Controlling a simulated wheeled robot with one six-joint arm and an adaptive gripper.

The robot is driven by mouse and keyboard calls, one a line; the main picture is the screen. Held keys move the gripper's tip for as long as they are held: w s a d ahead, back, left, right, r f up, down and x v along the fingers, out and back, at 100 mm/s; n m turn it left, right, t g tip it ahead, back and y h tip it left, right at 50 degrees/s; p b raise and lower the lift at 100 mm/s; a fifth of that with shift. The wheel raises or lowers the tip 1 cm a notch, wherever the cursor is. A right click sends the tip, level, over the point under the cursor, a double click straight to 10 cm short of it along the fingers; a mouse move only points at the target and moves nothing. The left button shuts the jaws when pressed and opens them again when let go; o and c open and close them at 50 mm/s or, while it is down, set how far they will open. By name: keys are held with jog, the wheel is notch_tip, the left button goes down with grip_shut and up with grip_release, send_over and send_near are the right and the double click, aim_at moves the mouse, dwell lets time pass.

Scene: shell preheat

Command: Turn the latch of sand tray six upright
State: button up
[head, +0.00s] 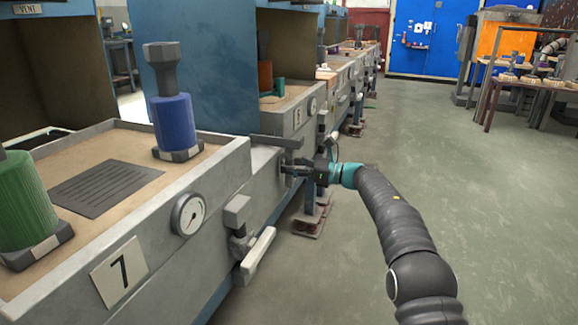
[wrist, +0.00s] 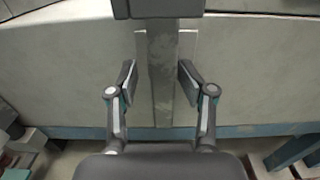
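The tray beyond tray seven, likely sand tray six (head: 262,182), has a pale front wall with a dark horizontal bar (head: 275,141) near its top; I cannot read its number. My gripper (head: 290,170) is close to this front. In the wrist view my gripper (wrist: 158,82) is open, with one finger on each side of a narrow grey upright bar (wrist: 161,65), which looks like part of the latch. Gaps show between the bar and both fingers. A dark crosspiece (wrist: 158,8) lies across the bar's top. In the head view the latch is mostly hidden by my gripper.
Tray seven (head: 75,260) stands nearest, with a gauge (head: 188,214), its own latch handle (head: 258,254), a blue-bodied tool (head: 173,122) and a green one (head: 28,200). More trays run back along the left. The floor (head: 470,200) to the right is clear.

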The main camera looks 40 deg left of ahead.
jog(key=shift+w+d, duration=0.1)
jog(key=shift+d, duration=0.25)
jog(key=v, duration=1.1)
jog(key=shift+d, duration=0.2)
jog(key=shift+w, duration=0.1)
